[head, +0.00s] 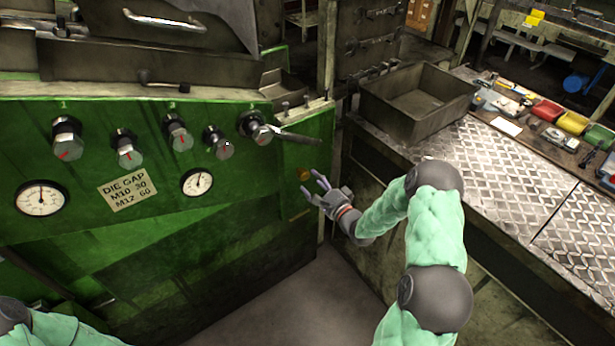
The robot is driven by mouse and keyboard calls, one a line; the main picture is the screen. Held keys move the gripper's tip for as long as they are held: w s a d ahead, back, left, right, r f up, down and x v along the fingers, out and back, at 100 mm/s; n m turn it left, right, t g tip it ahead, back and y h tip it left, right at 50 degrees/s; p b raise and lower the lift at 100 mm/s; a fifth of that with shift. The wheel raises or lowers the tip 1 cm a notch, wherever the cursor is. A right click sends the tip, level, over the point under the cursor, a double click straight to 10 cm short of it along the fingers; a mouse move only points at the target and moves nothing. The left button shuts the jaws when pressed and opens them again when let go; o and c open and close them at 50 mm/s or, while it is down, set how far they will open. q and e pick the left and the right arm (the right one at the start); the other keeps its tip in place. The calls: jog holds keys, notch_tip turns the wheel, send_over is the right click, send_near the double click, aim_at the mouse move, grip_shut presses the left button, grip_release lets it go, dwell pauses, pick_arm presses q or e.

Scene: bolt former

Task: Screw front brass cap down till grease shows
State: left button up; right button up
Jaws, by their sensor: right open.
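A small round brass cap (303,174) sits on the green front of the machine, near its right edge and below the long lever. My right gripper (312,183) is open, with its fingers spread just to the right of and below the cap. It looks close to the cap, but I cannot tell whether it touches it. Nothing shows between the fingers. I see no grease around the cap at this size. Part of my left arm shows at the bottom left, but its gripper is out of the picture.
Several knobs (178,138) stick out of the green panel, with a lever (290,134) above the cap. Two gauges (42,198) flank a die gap plate (127,189). A metal bin (418,100) stands on the tread-plate bench (500,165) at right. The floor (310,300) below is clear.

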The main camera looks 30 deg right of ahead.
aim_at(306, 176)
jog(key=s, duration=0.6)
jog(key=shift+s+d, duration=0.15)
jog(key=shift+d, duration=0.15)
jog(key=w+n, duration=0.4)
jog(key=n, duration=0.2)
jog(key=w+a+n+p, duration=0.1)
jog(key=w+n, duration=0.3)
jog(key=n, duration=0.2)
jog(key=w+n+p, duration=0.1)
jog(key=w+n, duration=0.3)
jog(key=n, duration=0.2)
jog(key=shift+a+r, duration=0.15)
jog(key=shift+a, duration=0.1)
jog(key=c, duration=1.2)
